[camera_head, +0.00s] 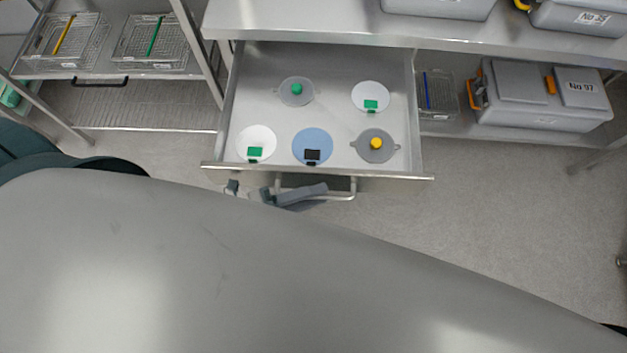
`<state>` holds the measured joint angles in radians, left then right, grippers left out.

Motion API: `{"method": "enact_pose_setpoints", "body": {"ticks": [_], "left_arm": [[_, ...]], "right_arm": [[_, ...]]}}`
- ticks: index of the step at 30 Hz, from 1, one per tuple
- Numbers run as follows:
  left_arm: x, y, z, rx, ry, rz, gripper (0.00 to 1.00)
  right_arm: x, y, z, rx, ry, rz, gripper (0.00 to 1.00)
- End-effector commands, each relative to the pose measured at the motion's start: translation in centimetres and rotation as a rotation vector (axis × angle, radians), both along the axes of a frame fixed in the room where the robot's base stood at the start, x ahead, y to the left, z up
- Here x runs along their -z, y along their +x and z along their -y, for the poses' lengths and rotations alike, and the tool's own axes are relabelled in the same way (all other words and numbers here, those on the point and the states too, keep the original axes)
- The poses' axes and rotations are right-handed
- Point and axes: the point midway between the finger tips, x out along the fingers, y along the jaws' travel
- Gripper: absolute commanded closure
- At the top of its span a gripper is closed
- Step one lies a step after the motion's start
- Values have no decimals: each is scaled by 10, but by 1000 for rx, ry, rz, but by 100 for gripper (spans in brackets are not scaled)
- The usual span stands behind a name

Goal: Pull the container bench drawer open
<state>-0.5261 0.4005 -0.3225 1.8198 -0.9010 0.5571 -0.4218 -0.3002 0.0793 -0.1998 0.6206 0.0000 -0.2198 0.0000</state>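The bench drawer (330,70) is pulled well out from under the steel bench top (300,22), and its inside shows. Its bar handle (340,196) is on the front panel (390,177). My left gripper (268,194) is at the left part of the handle, below the drawer front. Parts of it overlap the handle in the view; whether its fingers are open or shut on the bar cannot be made out. Most of that arm is hidden behind my own grey body. My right gripper is not in view.
Several round discs with coloured knobs or clips, such as a blue disc (312,139), lie in the drawer. A grey container (540,108) and a wire basket (438,92) stand on the lower shelf at right. Another rack (140,117) stands at left. Floor (500,210) right of the drawer is clear.

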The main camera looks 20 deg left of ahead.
Motion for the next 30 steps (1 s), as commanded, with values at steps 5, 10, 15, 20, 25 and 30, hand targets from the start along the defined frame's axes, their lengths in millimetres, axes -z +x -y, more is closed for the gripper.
{"method": "enact_pose_setpoints", "body": {"ticks": [5,10,15,20,25,30], "left_arm": [[0,0,0,0,0,0,71],[0,0,0,0,0,0,71],[1,-4,-5,-1,0,-1,71],[1,-13,-16,0,1,-2,71],[0,-30,-37,1,2,-2,71],[-2,-51,-63,-1,1,-3,71]], "right_arm": [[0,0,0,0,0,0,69],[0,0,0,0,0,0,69],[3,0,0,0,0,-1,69],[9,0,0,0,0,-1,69],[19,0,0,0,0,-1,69],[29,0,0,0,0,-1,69]]}}
